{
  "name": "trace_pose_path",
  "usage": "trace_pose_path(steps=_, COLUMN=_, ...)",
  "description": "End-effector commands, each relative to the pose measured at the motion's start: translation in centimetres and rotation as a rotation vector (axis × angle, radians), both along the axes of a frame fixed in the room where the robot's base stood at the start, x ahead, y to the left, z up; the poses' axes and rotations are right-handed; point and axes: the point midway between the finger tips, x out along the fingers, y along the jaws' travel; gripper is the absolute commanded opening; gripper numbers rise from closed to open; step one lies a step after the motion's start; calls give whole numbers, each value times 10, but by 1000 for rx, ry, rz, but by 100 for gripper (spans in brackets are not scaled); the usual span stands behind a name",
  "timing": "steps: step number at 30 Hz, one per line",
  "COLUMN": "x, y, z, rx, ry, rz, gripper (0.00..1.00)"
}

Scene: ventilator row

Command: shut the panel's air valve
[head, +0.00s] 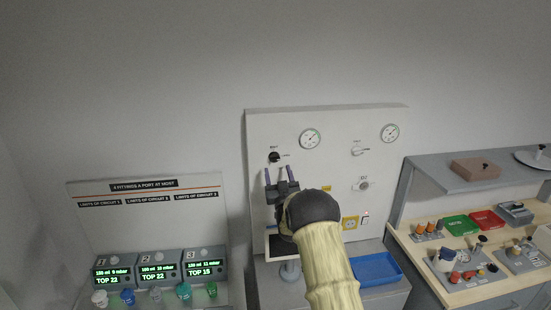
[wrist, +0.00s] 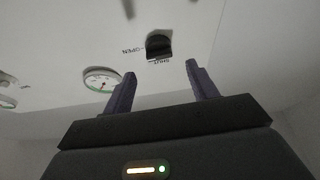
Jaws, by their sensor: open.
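The pale upright panel (head: 320,180) stands against the wall. A black knob (head: 274,157) is at its upper left, and a white lever valve (head: 358,151) is further right. In the wrist view the black knob (wrist: 159,45) has OPEN on its left and SHUT just below it, both lettered upside down. Which way the knob is turned is unclear. My gripper (head: 275,174) is open and empty just below the knob in the head view. In the wrist view its two fingers (wrist: 160,70) stand apart, with the knob beyond and between their tips. No contact shows.
Two round gauges (head: 310,139) (head: 390,133) are on the panel's upper part. A blue tray (head: 376,269) sits at its foot. Ventilator units with green displays (head: 160,268) stand at left. A wooden bench (head: 470,290) with trays and fittings is at right.

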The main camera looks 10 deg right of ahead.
Motion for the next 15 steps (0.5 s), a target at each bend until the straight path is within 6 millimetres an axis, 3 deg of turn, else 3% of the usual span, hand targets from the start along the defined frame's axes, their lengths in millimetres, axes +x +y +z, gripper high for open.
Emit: trace_pose_path(steps=15, x=46, y=1, z=20, rx=0, ry=-1, rz=0, gripper=58)
